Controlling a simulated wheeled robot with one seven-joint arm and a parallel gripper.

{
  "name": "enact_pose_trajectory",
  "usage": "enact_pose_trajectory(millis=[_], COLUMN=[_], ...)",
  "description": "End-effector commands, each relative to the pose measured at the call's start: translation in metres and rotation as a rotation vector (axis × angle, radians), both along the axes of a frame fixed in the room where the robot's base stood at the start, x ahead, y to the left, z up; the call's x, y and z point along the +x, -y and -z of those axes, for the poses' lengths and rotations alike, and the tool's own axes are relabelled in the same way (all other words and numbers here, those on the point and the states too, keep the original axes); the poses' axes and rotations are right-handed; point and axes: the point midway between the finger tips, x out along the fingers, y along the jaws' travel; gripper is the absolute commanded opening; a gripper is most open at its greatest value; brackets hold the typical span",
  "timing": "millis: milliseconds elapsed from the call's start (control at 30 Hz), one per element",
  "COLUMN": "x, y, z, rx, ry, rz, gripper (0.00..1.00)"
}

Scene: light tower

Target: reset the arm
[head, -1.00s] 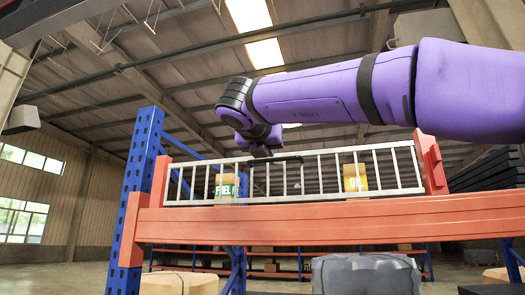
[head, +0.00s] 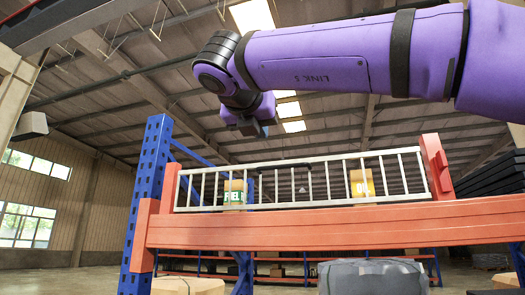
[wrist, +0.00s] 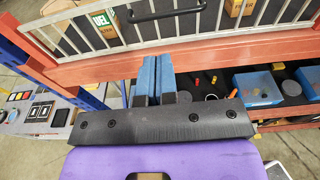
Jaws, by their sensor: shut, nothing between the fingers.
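My purple arm (head: 330,57) reaches from the right across the top of the head view. My gripper (head: 254,130) hangs from its end, above the white railing (head: 300,183) and apart from it. In the wrist view my gripper (wrist: 155,60) shows two blue fingers side by side, shut with nothing held. The railing carries a black handle (wrist: 165,12), which lies beyond the fingertips in the wrist view.
Open air surrounds the arm above the railing.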

Motion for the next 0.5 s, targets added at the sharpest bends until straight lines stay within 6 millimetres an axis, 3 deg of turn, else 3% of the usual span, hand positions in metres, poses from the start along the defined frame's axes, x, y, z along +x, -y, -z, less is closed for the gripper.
enact_pose_trajectory(millis=[300,500], x=[0.000,0.019], y=[0.003,0.038], z=[-0.002,-0.018], rx=[-0.015,-0.259], ry=[0.009,0.132], rz=[-0.002,-0.049], gripper=[0.00,0.00])
